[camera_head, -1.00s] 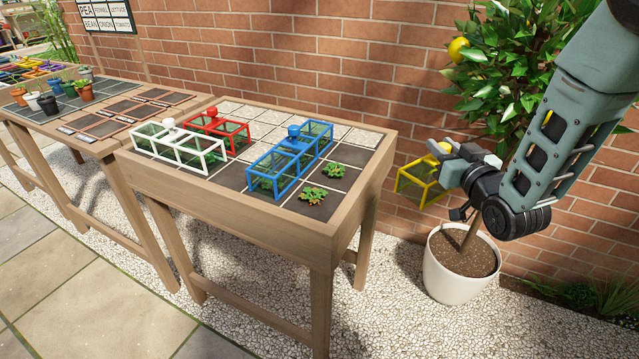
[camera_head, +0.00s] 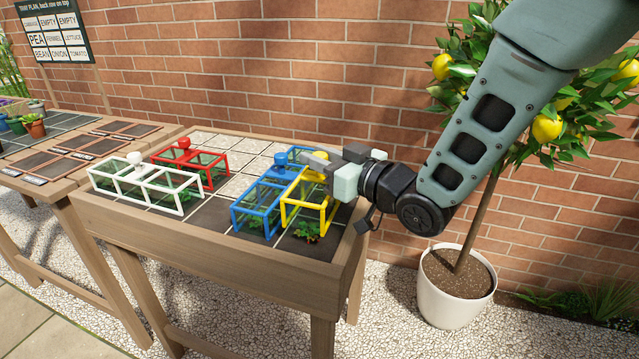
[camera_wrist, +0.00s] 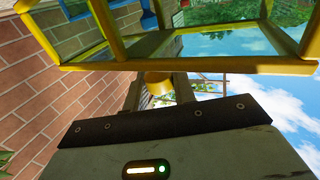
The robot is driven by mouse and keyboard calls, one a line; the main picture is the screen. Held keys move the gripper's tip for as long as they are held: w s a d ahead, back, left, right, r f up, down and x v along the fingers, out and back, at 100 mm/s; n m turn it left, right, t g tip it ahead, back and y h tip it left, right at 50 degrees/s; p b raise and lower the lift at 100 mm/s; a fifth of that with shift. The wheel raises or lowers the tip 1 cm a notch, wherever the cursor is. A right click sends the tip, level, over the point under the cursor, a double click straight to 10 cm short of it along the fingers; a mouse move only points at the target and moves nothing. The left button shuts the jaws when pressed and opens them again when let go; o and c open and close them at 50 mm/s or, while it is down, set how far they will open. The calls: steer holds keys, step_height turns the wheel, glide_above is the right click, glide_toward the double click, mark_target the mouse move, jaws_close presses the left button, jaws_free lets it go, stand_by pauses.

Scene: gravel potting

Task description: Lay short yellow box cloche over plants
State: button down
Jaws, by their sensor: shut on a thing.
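The short yellow box cloche (camera_head: 309,203) hangs from my gripper (camera_head: 322,166) over the right end of the planting table. My gripper is shut on its yellow knob, which also shows in the wrist view (camera_wrist: 158,84). The yellow frame (camera_wrist: 190,66) fills the top of the wrist view. In the head view, green plants (camera_head: 308,231) show on dark soil below the cloche's front edge. The cloche's frame overlaps the blue cloche in the picture; I cannot tell whether they touch. The second plant is hidden behind the cloche.
A blue box cloche (camera_head: 262,205) stands directly left. A white cloche (camera_head: 147,186) and a red cloche (camera_head: 190,167) stand further left on the planting table (camera_head: 215,249). A potted lemon tree (camera_head: 455,301) stands right, by the brick wall.

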mark_target(321, 176)
steer(key=shift+f, duration=1.95)
steer(key=shift+f+b, duration=0.15)
steer(key=shift+b, duration=0.2)
steer(key=c, duration=1.1)
jaws_free()
steer(key=shift+c, duration=0.2)
steer(key=p+v, duration=1)
steer(key=v, duration=0.2)
steer(key=shift+p, duration=0.4)
